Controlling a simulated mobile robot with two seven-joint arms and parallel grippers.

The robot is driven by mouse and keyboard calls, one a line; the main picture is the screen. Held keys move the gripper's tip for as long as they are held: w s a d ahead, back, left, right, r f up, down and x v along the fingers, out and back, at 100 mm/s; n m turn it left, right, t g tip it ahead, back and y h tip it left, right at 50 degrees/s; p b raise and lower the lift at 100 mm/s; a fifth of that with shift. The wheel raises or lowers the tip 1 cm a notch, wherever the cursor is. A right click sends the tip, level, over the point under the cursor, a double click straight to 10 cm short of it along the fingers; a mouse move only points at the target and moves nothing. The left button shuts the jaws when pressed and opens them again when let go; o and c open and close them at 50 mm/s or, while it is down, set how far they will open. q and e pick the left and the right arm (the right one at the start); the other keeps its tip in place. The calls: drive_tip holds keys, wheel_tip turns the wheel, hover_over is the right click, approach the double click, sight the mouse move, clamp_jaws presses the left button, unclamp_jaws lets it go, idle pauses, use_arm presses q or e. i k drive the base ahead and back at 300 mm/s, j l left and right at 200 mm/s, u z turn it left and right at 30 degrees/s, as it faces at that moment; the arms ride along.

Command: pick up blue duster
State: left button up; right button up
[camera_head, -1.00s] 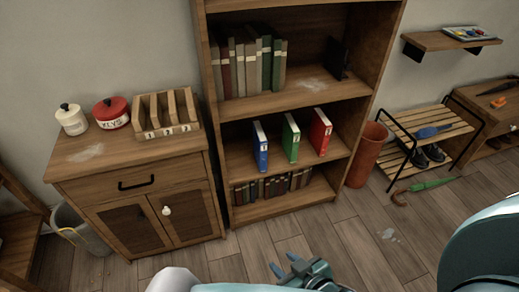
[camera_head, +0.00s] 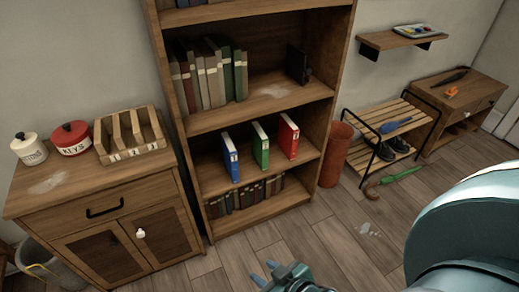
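The blue duster (camera_head: 394,126) lies on the slatted top of the shoe rack (camera_head: 412,113), at the right of the head view. My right gripper (camera_head: 265,273) shows at the bottom edge of the head view. Its two bluish fingertips are apart with nothing visible between them, so it is open. It is far from the duster, nearer to me and to its left in the picture. My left gripper is not in view.
A bookcase (camera_head: 315,126) with binders and a cabinet (camera_head: 155,193) stand at the left. A terracotta bin (camera_head: 335,155) is left of the rack. A green umbrella (camera_head: 395,178) lies on the floor before it. The wooden floor (camera_head: 335,225) is mostly clear.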

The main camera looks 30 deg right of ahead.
sight(388, 128)
drive_tip(key=z, duration=1.9)
